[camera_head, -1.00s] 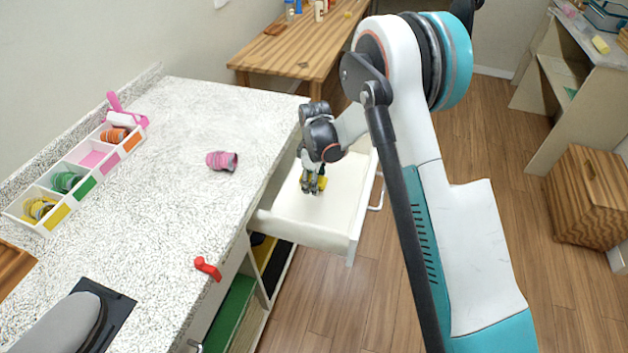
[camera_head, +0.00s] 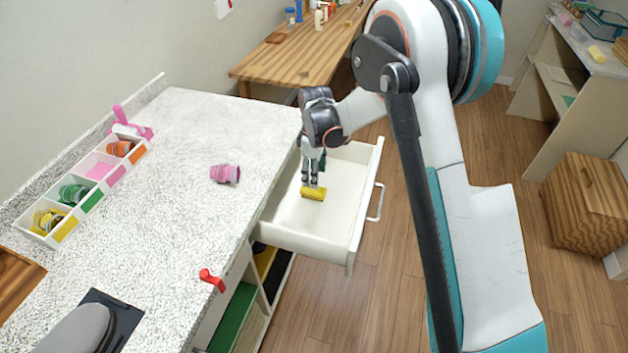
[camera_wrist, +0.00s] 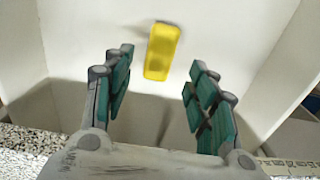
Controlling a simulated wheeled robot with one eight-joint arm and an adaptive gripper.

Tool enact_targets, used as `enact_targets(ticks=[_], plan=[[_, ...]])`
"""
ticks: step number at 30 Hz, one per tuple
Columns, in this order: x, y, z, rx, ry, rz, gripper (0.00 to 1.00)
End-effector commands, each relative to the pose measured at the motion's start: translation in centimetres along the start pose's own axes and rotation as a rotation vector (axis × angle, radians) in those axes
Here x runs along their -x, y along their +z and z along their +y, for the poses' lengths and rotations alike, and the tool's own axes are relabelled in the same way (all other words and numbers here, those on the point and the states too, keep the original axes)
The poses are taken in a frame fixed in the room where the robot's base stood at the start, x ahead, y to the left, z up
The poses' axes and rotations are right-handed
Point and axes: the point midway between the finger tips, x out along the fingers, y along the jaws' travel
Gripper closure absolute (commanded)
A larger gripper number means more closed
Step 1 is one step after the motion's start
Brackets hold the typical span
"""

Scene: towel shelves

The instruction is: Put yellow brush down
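The yellow brush (camera_head: 314,193) lies in the open white drawer (camera_head: 345,212), on its floor as far as I can tell. In the wrist view the yellow brush (camera_wrist: 162,52) shows as a plain yellow block beyond my fingertips, with a shadow beside it. My gripper (camera_head: 314,180) points down over the drawer, just behind and above the brush. In the wrist view my gripper (camera_wrist: 158,75) is open, with its two green-padded fingers wide apart and nothing between them. The brush's underside is hidden.
The speckled counter (camera_head: 190,140) borders the drawer on the left. On it are a pink roll (camera_head: 225,174), a red clip-like piece (camera_head: 212,280) and a divided tray (camera_head: 122,166) with coloured rolls. The drawer floor around the brush is clear.

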Motion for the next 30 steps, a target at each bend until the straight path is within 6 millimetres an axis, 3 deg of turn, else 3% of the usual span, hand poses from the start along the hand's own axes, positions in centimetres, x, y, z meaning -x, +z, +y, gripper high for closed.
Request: enact_targets(ticks=[1, 6, 17, 20, 30], plan=[[1.2, 0.0, 0.0, 0.0, 0.0, 0.0, 0.48], [3.2, 0.0, 0.0, 0.0, 0.0, 0.0, 0.48], [4.6, 0.3, -0.1, -0.015, 0.006, 0.004, 0.48], [6.8, 1.3, -0.4, -0.058, 0.025, 0.017, 0.48], [17.6, 7.6, -3.7, -0.331, 0.135, 0.109, 0.48]])
